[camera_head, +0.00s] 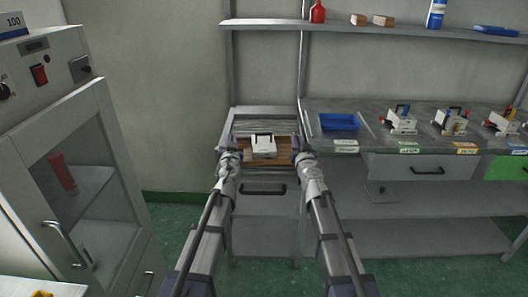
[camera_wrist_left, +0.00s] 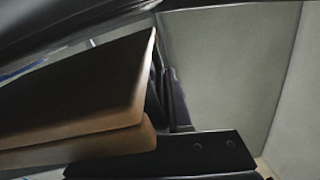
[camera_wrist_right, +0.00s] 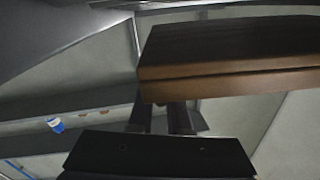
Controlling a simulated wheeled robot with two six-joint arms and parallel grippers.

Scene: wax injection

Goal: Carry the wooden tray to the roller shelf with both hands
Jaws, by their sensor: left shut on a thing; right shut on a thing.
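The brown wooden tray (camera_head: 283,157) is held level between my two grippers, with a white boxy block with a dark handle (camera_head: 264,147) on it. My left gripper (camera_head: 231,148) is shut on the tray's left end; the tray edge also shows in the left wrist view (camera_wrist_left: 85,100). My right gripper (camera_head: 302,150) is shut on its right end, and the tray edge fills the upper right of the right wrist view (camera_wrist_right: 235,65). The roller shelf (camera_head: 262,116) is the grey unit with a slatted top just behind the tray. The tray hides its front part.
A workbench (camera_head: 375,107) to the right holds a blue bin (camera_head: 338,123) and several clamp-like metal blocks. A wall shelf (camera_head: 400,33) with bottles runs above. A glass-door cabinet (camera_head: 75,180) stands at the left. Green floor is clear between cabinet and roller unit.

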